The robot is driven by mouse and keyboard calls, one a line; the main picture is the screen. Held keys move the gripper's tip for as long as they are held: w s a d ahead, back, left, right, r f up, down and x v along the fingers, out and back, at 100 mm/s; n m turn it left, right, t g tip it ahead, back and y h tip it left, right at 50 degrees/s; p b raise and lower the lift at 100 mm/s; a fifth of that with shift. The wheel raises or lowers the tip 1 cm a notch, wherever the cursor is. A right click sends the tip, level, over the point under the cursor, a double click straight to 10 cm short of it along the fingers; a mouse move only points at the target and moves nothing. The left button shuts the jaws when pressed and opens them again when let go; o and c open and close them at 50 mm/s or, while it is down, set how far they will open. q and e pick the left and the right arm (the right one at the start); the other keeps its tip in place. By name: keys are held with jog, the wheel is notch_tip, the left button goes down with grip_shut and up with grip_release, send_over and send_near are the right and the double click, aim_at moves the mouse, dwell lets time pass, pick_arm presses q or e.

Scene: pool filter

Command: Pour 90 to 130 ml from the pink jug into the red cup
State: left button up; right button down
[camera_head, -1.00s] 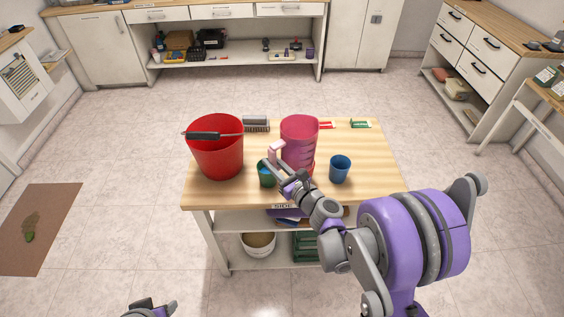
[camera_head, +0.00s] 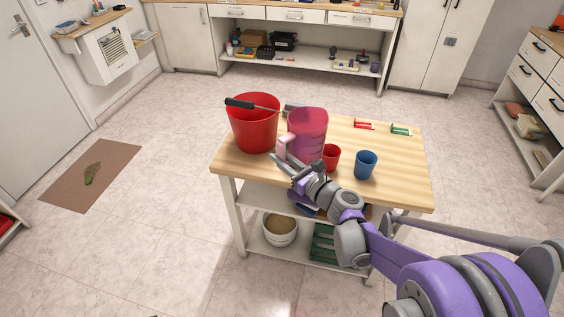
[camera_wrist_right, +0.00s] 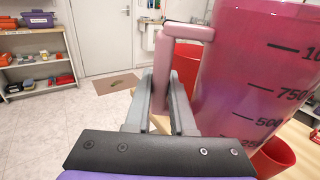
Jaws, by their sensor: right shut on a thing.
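The pink jug (camera_head: 307,128) is see-through, with dark volume marks, and looks about upright above the wooden table. My right gripper (camera_head: 284,166) is shut on its handle; the jug (camera_wrist_right: 255,75) and my right gripper (camera_wrist_right: 160,105) also show in the right wrist view. I cannot tell whether the jug's base touches the table. The red cup (camera_head: 332,158) stands upright just right of the jug, partly behind my right arm. It shows at the lower right of the wrist view (camera_wrist_right: 273,156). The liquid level is unclear. My left gripper is out of view.
A red bucket (camera_head: 253,130) with a dark-handled tool across its rim stands left of the jug. A blue cup (camera_head: 365,165) stands right of the red cup. Red and green small items lie at the back of the table (camera_head: 405,185). The table's right side is mostly clear.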

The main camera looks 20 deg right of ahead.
aim_at(303, 142)
jog(key=shift+s+a, duration=0.1)
jog(key=shift+a, duration=0.05)
jog(key=shift+a+f+m+b, duration=0.1)
jog(key=shift+f+m+b, duration=0.05)
jog(key=shift+m, duration=0.45)
jog(key=shift+a+f+m+b, duration=0.1)
jog(key=shift+m+b, duration=0.05)
jog(key=shift+m, duration=0.45)
jog(key=m, duration=0.1)
jog(key=m+b, duration=0.1)
jog(key=shift+w+d+f+m, duration=0.2)
jog(key=shift+d+f+m, duration=0.2)
jog(key=d+r+m+p, duration=0.1)
jog(key=r+m, duration=0.1)
jog(key=w+d+r+m+p, duration=0.1)
jog(key=d+r+m, duration=0.1)
jog(key=w+d+r+m+p, duration=0.1)
jog(key=r, duration=0.1)
jog(key=shift+d+m, duration=0.3)
jog(key=shift+m, duration=0.1)
jog(key=shift+w+d+r+m+p, duration=0.2)
jog(key=shift+d+r+m, duration=0.25)
jog(key=shift+r+m, duration=0.15)
jog(key=shift+w+d+r+m+p, duration=0.1)
jog(key=shift+w+d+r+m, duration=0.1)
jog(key=shift+d+r+m, duration=0.35)
dwell(1.8)
jog(key=shift+a+f, duration=0.15)
dwell(0.4)
